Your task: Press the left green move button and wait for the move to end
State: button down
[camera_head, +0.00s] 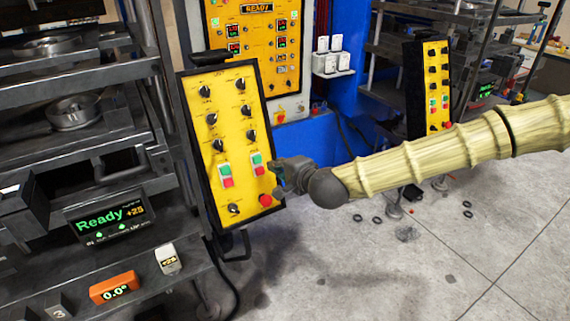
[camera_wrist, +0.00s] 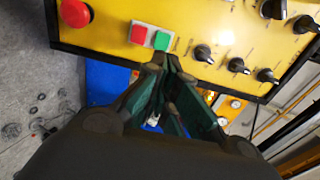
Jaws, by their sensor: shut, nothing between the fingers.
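The yellow control panel (camera_head: 217,135) stands tilted in a dark frame at the left of the head view. Its left green button (camera_head: 224,170) sits above a red button. A right green button (camera_head: 257,158) sits above another red button. My gripper (camera_head: 277,173) is shut and empty, just right of the right pair. In the wrist view its fingertips (camera_wrist: 166,60) are just below a green button (camera_wrist: 161,40), which appears to be the right one. Whether they touch it I cannot tell.
A red emergency knob (camera_head: 265,200) sits low on the panel, and several black knobs surround the buttons. A display (camera_head: 108,219) on the press at left reads "Ready +25". A second yellow panel (camera_head: 438,85) stands behind my arm. Open floor lies at lower right.

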aim_at(257, 159)
jog(key=p+x, duration=0.3)
jog(key=x, duration=0.4)
jog(key=shift+w+a+f, duration=0.1)
jog(key=shift+w+a, duration=0.05)
jog(key=shift+w, duration=0.05)
jog(key=shift+w+a+f, duration=0.1)
jog(key=shift+f, duration=0.05)
